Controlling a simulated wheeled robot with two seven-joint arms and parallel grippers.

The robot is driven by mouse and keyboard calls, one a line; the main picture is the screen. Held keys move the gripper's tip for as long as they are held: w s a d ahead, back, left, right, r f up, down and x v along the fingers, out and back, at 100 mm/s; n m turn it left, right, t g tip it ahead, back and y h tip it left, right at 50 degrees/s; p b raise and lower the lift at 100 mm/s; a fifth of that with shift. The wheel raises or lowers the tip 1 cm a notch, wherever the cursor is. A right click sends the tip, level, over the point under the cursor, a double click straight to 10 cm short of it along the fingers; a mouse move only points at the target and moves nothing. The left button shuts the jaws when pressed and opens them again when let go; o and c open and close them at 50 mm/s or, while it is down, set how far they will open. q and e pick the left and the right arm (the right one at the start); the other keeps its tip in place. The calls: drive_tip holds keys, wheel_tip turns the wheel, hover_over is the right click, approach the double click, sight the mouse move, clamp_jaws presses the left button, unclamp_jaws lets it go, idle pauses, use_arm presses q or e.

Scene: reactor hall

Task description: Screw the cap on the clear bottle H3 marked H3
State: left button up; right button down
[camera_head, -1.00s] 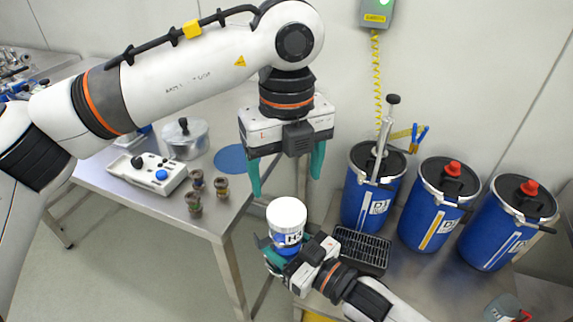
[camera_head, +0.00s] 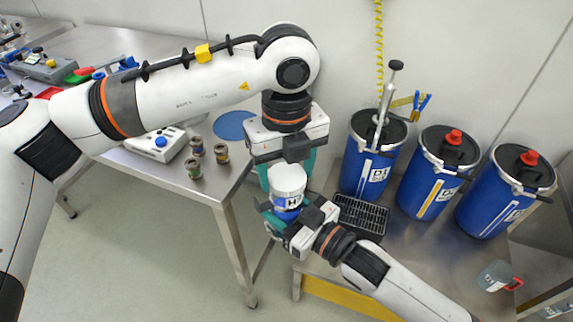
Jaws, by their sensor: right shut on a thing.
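The bottle is held upright in the air beyond the steel table's right corner. My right gripper (camera_head: 284,221), from below right, is shut around the lower bottle with its teal fingers. My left gripper (camera_head: 287,174) points down from above. Its teal fingers are apart, one at each side of the white cap, seemingly behind or beside it. Whether they touch it cannot be told.
Three blue drums (camera_head: 370,165) stand on the right bench, one with a pump. A black grate tray (camera_head: 361,215) lies close behind my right gripper. Small jars (camera_head: 196,147) and a white control box (camera_head: 157,144) stand on the left table (camera_head: 215,187). A clear jug (camera_head: 495,277) is far right.

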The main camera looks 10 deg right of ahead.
use_arm(q)
drive_tip(key=c, duration=0.6)
drive_tip(key=m, duration=1.1)
drive_tip(key=shift+m, duration=0.4)
drive_tip(key=m, duration=0.4)
drive_tip(key=shift+m, duration=0.3)
drive_tip(key=m, duration=0.8)
drive_tip(key=shift+m, duration=0.4)
drive_tip(key=m, duration=0.7)
drive_tip(key=o, duration=1.2)
